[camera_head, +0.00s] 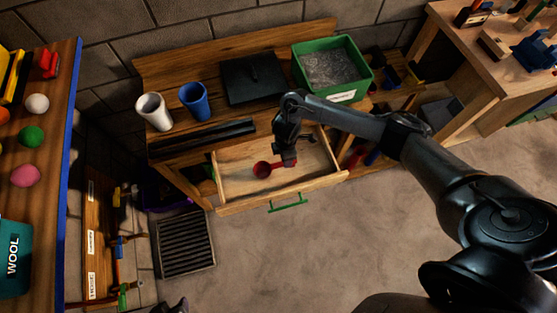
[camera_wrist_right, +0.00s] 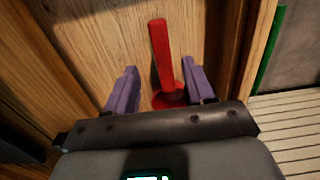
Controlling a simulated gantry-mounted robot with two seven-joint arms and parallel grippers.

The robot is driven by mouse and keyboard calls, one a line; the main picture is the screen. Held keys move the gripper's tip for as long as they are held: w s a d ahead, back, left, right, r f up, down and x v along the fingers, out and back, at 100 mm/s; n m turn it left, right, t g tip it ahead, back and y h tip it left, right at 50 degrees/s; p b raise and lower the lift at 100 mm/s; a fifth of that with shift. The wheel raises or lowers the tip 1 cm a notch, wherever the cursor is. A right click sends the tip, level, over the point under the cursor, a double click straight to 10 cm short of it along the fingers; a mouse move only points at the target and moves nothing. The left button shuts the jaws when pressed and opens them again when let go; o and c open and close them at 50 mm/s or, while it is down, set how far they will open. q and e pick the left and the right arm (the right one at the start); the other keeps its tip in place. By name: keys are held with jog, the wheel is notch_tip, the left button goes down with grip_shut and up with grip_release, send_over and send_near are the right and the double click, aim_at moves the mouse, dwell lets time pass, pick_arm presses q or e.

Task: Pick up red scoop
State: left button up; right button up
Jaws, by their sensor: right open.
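The red scoop (camera_head: 262,169) lies in the open wooden drawer (camera_head: 237,187), its round bowl to the left and its handle partly hidden under my right gripper. My right gripper (camera_head: 289,160) points down into the drawer over the handle. In the right wrist view, my right gripper (camera_wrist_right: 160,72) is open, its two purple fingers apart on either side of the scoop (camera_wrist_right: 161,52). The bowl is partly hidden behind the gripper body. I cannot tell if a finger touches the scoop. A small dark shape at the bottom edge of the head view may be my left gripper (camera_head: 172,305).
The drawer front has a green handle (camera_head: 288,203). Above, the bench holds a white cup (camera_head: 154,111), a blue cup (camera_head: 194,101), a black flat box (camera_head: 250,80) and a green bin (camera_head: 352,88). Drawer walls stand close around my right gripper. The floor in front is clear.

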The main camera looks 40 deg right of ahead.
jog(key=shift+s+a+f+b, duration=0.1)
jog(key=shift+f+b, duration=0.3)
jog(key=shift+f, duration=1)
jog(key=shift+s+a+f+b, duration=0.1)
jog(key=shift+f+b, duration=0.25)
jog(key=shift+f, duration=1.05)
jog(key=shift+c, duration=0.4)
grip_shut()
jog(key=shift+r, duration=0.15)
jog(key=shift+r, duration=0.25)
notch_tip(320, 180, up, 3)
jog(key=shift+w+r+p, duration=0.1)
jog(key=shift+r+p, duration=0.1)
jog(key=shift+p, duration=0.6)
jog(key=s+d+r+p, duration=0.1)
jog(key=s+d+r, duration=0.5)
jog(key=d, duration=0.3)
jog(key=shift+s+d+r+p, duration=0.15)
jog(key=shift+s+r+p, duration=0.25)
jog(key=shift+s, duration=0.2)
